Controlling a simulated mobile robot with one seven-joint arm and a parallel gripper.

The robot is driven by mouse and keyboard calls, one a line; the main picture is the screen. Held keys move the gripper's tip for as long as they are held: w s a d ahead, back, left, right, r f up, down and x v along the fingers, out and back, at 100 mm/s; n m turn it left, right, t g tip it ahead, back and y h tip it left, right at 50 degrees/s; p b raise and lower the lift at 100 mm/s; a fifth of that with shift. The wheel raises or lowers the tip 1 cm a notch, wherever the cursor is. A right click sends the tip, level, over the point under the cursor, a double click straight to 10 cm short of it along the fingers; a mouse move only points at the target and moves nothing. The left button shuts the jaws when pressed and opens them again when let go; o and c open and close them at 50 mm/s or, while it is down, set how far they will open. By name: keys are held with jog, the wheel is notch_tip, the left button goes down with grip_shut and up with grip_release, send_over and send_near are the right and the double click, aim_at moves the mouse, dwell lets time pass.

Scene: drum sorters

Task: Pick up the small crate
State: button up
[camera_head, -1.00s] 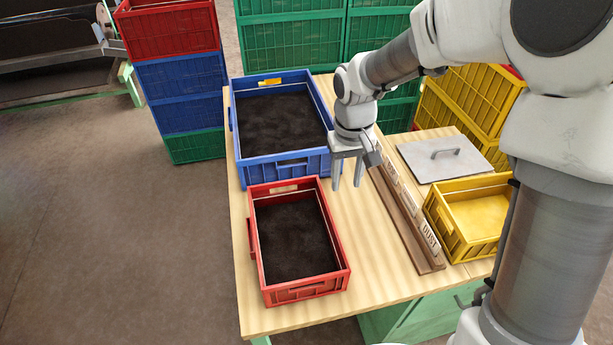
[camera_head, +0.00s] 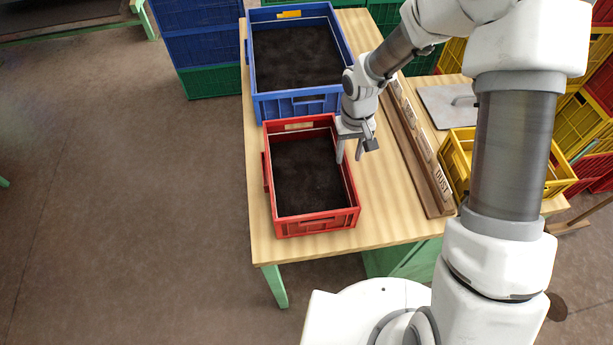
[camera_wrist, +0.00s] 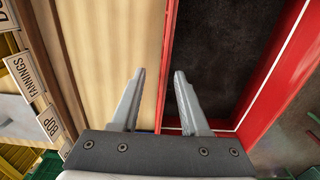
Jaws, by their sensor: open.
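The small red crate (camera_head: 317,222) stands on the near left part of the table, full of dark, loose material. In the wrist view its long side wall (camera_wrist: 166,60) runs between my fingertips. My gripper (camera_head: 350,158) is open and points down at the crate's right wall. In the wrist view my gripper (camera_wrist: 160,74) has one finger over bare table and the other over the dark fill. I cannot tell whether the fingers touch the wall or how far they reach down beside it.
A larger blue crate (camera_head: 296,105) with dark fill stands just behind. A wooden rack of label blocks (camera_head: 420,155) runs along the right, with a yellow crate (camera_head: 455,170) and a metal lid (camera_head: 450,105) beyond. The table (camera_head: 390,215) is bare between red crate and rack.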

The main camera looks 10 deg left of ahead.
aim_at(344, 162)
jog(key=shift+w+a+f+p, duration=0.1)
jog(key=shift+a+f, duration=0.05)
jog(key=shift+f, duration=0.7)
jog(key=shift+w+a+f+p, duration=0.1)
jog(key=shift+a+f, duration=0.05)
jog(key=shift+f, duration=0.75)
jog(key=shift+w+a+f+p, duration=0.1)
jog(key=shift+a+f, duration=0.05)
jog(key=shift+f, duration=0.7)
grip_shut()
jog(key=shift+r, duration=0.1)
